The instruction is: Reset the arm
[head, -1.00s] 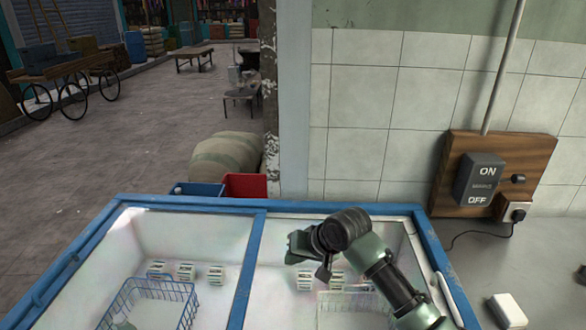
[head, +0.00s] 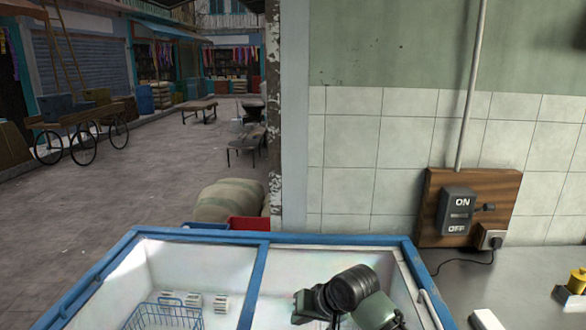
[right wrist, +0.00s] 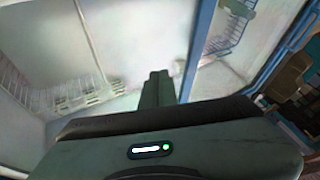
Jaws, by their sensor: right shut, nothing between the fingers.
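My right gripper (head: 318,308) is over the right compartment of the blue-rimmed chest freezer (head: 262,285). Its fingers point left. In the right wrist view the fingers of the right gripper (right wrist: 157,85) are together with nothing between them. The freezer's white inside walls and wire baskets show behind them. My left gripper is not in view.
A wire basket (head: 165,314) stands in the left compartment near small white vented blocks (head: 193,301). A switch box (head: 457,211) on a wooden board (head: 498,195) is on the tiled wall. A white block (head: 486,321) lies on the grey counter (head: 450,280) at right.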

